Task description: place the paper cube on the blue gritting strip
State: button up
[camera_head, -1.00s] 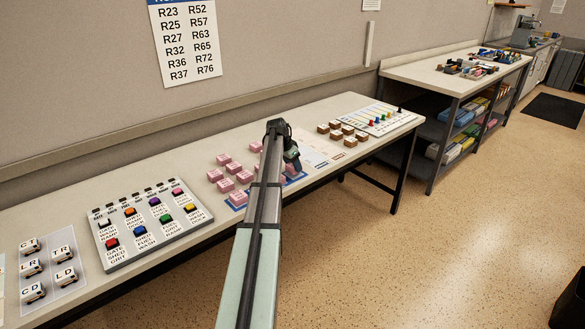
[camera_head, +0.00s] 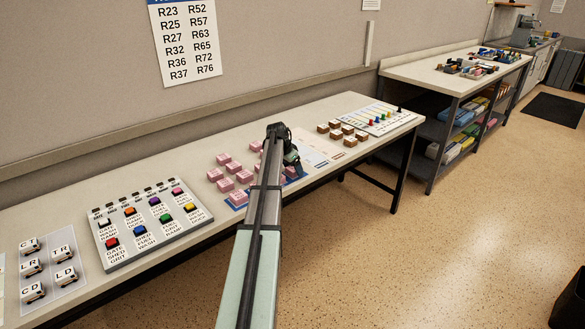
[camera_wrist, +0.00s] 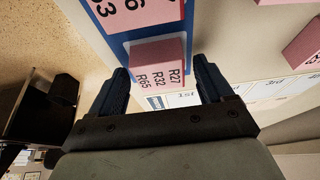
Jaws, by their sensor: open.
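Pink paper cubes printed with route numbers stand on the near bench, some loose and some along the blue gritting strip (camera_head: 236,207), which is partly hidden behind my arm. In the wrist view a pink cube (camera_wrist: 158,55) printed R65, R32, R27 sits between my gripper's fingertips, at the edge of the blue strip (camera_wrist: 122,45). My gripper (camera_wrist: 165,85) is open with one finger on each side of it. I cannot tell whether the fingers touch it. In the head view my gripper (camera_head: 292,170) is low over the bench, largely hidden by my arm.
Another pink cube (camera_wrist: 305,45) stands to the right in the wrist view. A panel of coloured buttons (camera_head: 150,222) lies left of the cubes. Brown-and-white blocks (camera_head: 342,131) and a board of coloured pegs (camera_head: 378,118) lie to the right. The wall is close behind.

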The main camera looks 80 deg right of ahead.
jog(key=shift+r, duration=0.1)
jog(key=v, duration=1.2)
jog(key=shift+d, duration=0.15)
